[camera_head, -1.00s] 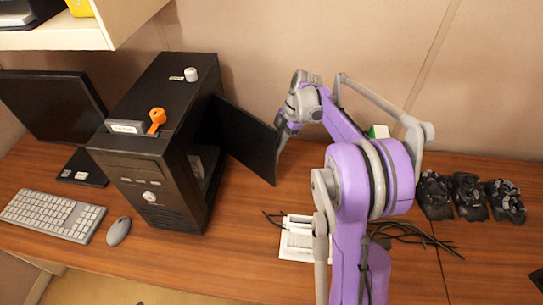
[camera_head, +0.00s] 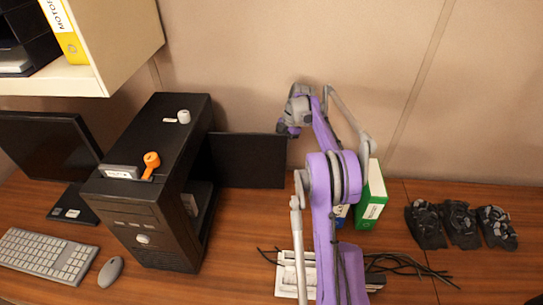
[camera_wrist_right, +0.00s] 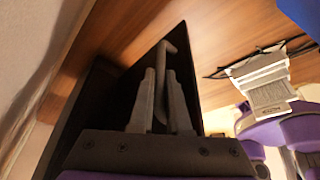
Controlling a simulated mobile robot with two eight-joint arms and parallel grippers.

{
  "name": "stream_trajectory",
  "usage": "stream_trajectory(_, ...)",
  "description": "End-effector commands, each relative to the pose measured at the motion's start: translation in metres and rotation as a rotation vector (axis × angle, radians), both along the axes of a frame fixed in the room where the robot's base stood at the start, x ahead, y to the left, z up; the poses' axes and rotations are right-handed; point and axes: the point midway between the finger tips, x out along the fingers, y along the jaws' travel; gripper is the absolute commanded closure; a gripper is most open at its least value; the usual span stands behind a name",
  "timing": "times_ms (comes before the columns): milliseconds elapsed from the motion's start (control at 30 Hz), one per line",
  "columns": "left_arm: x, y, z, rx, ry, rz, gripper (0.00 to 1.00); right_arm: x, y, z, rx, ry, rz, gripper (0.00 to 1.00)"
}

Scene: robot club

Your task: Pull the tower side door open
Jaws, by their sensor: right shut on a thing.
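The black computer tower (camera_head: 150,225) stands upright on the desk at the left of the head view. Its side door (camera_head: 248,162) is swung wide out from the rear of the tower and stretches to the right. Part of the tower's inside (camera_head: 192,205) shows. My right gripper (camera_head: 287,131) is at the door's far upper corner. In the right wrist view, my right gripper (camera_wrist_right: 161,95) is shut on a thin grey hooked piece at the edge of the dark door panel (camera_wrist_right: 125,88). The fingertips are small in the head view. My left gripper is in no view.
A keyboard (camera_head: 45,255) and mouse (camera_head: 111,271) lie left of the tower.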

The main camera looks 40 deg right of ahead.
Motion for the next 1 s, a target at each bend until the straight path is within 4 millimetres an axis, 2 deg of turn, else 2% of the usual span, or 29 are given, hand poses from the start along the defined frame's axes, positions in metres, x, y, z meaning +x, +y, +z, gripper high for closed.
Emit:
stream_trajectory(200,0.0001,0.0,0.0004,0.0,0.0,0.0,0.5,-0.0048,-0.0088,-0.0013,0.003,0.001,0.016,1.0)
stream_trajectory(567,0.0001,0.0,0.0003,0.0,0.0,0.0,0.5,-0.0052,-0.0092,-0.0017,0.002,0.001,0.019,1.0)
stream_trajectory(600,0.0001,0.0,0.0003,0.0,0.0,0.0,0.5,-0.0052,-0.0091,-0.0016,0.002,0.001,0.019,0.8)
stream_trajectory(733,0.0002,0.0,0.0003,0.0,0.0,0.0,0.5,-0.0053,-0.0093,-0.0015,0.002,0.001,0.019,0.56)
stream_trajectory(1000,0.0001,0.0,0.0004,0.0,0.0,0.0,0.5,-0.0055,-0.0097,-0.0011,0.001,0.001,0.018,0.55)
